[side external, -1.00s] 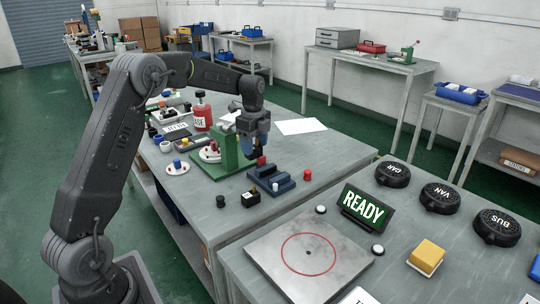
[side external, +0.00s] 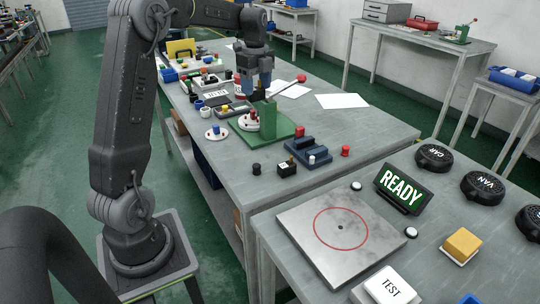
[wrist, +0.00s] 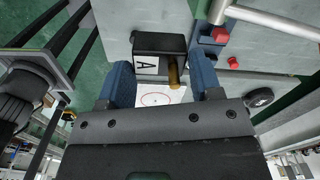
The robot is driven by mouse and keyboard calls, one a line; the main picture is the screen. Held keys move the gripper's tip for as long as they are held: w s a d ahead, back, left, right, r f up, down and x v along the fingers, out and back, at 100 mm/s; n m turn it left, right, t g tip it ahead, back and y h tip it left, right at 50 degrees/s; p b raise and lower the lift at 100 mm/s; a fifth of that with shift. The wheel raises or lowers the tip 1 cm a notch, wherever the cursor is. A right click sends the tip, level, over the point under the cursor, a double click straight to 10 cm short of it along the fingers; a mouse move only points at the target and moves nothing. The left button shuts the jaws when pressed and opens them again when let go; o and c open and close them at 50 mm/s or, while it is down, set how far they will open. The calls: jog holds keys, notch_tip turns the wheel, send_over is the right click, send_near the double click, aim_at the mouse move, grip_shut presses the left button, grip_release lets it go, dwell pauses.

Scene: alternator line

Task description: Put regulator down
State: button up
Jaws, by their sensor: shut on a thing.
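The regulator is a black box with a white label marked A and a brass-coloured pin; it shows in the wrist view (wrist: 160,45). It sits between the two blue fingers of my gripper (wrist: 163,85), which is shut on it. In the side view my gripper (side external: 253,86) points down, raised above the table near the top of the green stand (side external: 268,118). The held regulator is small and dark there, partly hidden by the fingers.
A dark blue fixture (side external: 308,151), a small black block (side external: 287,168) and red and black knobs stand near the table's front. A metal plate with a red circle (side external: 340,228) lies on the nearer table, beside a READY sign (side external: 403,188).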

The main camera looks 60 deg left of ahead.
jog(key=s+a, duration=0.2)
jog(key=s, duration=0.5)
notch_tip(320, 180, down, 7)
jog(key=w+d+f, duration=0.2)
jog(key=w, duration=0.1)
jog(key=w+d+f, duration=0.2)
jog(key=w, duration=0.1)
jog(key=w+d+f, duration=0.2)
jog(key=w+f, duration=0.1)
jog(key=shift+d, duration=0.2)
jog(key=shift+f, duration=2)
jog(key=o, duration=0.9)
jog(key=shift+f, duration=0.15)
jog(key=shift+o, duration=0.2)
